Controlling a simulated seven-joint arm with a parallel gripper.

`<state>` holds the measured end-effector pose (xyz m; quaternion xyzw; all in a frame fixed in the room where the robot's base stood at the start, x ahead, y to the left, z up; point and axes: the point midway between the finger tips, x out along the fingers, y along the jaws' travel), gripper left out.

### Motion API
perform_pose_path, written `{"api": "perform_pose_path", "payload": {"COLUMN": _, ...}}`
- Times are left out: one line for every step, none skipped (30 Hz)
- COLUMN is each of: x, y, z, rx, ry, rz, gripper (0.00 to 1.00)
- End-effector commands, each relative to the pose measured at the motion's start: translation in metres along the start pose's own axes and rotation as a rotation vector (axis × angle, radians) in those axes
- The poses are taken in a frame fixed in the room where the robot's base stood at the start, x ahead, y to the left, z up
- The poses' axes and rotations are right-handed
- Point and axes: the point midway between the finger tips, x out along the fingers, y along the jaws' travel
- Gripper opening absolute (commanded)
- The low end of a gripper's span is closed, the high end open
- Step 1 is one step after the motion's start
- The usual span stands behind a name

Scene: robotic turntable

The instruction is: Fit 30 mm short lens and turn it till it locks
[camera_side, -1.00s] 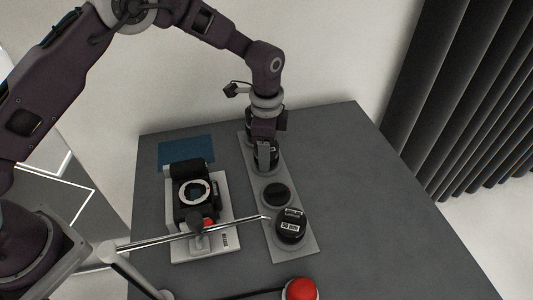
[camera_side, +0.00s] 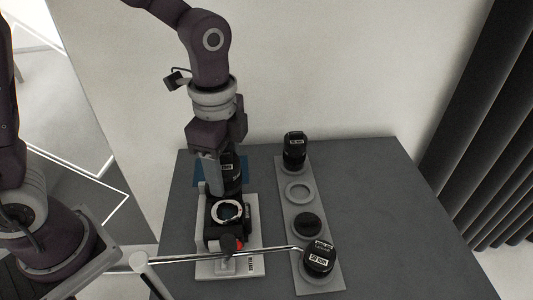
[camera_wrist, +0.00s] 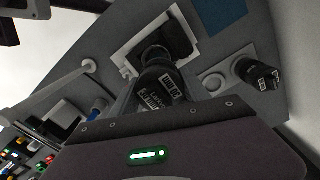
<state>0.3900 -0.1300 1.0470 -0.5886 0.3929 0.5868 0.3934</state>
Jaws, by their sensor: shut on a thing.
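The held lens also shows in the wrist view (camera_wrist: 158,90), partly hiding the camera. In the side view it appears behind and above the black camera body (camera_side: 246,222), apart from its open silver mount ring (camera_side: 217,211). The camera body lies in a pale cradle (camera_side: 255,266), mount facing up. The lens tray (camera_side: 283,185) has an empty ring seat (camera_side: 298,192) where no lens stands.
A tall black lens (camera_side: 294,150) stands at the tray's far end, a low black one (camera_side: 307,225) nearer, and a labelled one (camera_side: 318,260) at the near end. A blue mat (camera_side: 200,172) lies behind. The right of the table is clear.

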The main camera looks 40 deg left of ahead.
Motion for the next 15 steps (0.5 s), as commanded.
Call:
{"api": "perform_pose_path", "payload": {"x": -0.0004, "y": 0.0041, "z": 0.0035, "rx": -0.001, "ry": 0.001, "rz": -0.001, "gripper": 0.0}}
{"api": "perform_pose_path", "payload": {"x": -0.0001, "y": 0.0058, "z": 0.0049, "rx": -0.001, "ry": 0.0, "rz": 0.0, "gripper": 0.0}}
{"api": "perform_pose_path", "payload": {"x": 0.0001, "y": 0.0069, "z": 0.0058, "rx": -0.001, "ry": 0.0, "rz": 0.0, "gripper": 0.0}}
{"api": "perform_pose_path", "payload": {"x": 0.0002, "y": 0.0071, "z": 0.006, "rx": -0.001, "ry": 0.0, "rz": 0.0, "gripper": 0.0}}
{"api": "perform_pose_path", "payload": {"x": 0.0002, "y": 0.007, "z": 0.0059, "rx": -0.001, "ry": 0.0, "rz": 0.0, "gripper": 0.0}}
{"api": "perform_pose_path", "payload": {"x": 0.0003, "y": 0.0068, "z": 0.0057, "rx": -0.001, "ry": 0.0, "rz": 0.0, "gripper": 0.0}}
{"api": "perform_pose_path", "payload": {"x": 0.0003, "y": 0.0068, "z": 0.0057, "rx": -0.001, "ry": 0.0, "rz": 0.001, "gripper": 0.0}}
{"api": "perform_pose_path", "payload": {"x": 0.0003, "y": 0.0067, "z": 0.0057, "rx": -0.001, "ry": -0.001, "rz": 0.001, "gripper": 0.0}}
{"api": "perform_pose_path", "payload": {"x": 0.0004, "y": 0.0067, "z": 0.0056, "rx": -0.001, "ry": -0.001, "rz": 0.001, "gripper": 0.0}}
{"api": "perform_pose_path", "payload": {"x": 0.0004, "y": 0.0066, "z": 0.0057, "rx": -0.001, "ry": -0.001, "rz": 0.001, "gripper": 0.0}}
{"api": "perform_pose_path", "payload": {"x": 0.0005, "y": 0.0064, "z": 0.0059, "rx": -0.002, "ry": -0.001, "rz": 0.001, "gripper": 0.0}}
{"api": "perform_pose_path", "payload": {"x": 0.0018, "y": 0.0066, "z": 0.0058, "rx": -0.002, "ry": -0.001, "rz": 0.001, "gripper": 0.0}}
{"api": "perform_pose_path", "payload": {"x": 0.0033, "y": 0.0065, "z": 0.0058, "rx": -0.002, "ry": -0.001, "rz": 0.001, "gripper": 0.0}}
{"api": "perform_pose_path", "payload": {"x": 0.0052, "y": 0.0064, "z": 0.0057, "rx": -0.002, "ry": -0.001, "rz": 0.001, "gripper": 0.0}}
{"api": "perform_pose_path", "payload": {"x": 0.0082, "y": 0.0065, "z": 0.0057, "rx": -0.002, "ry": -0.002, "rz": 0.002, "gripper": 0.0}}
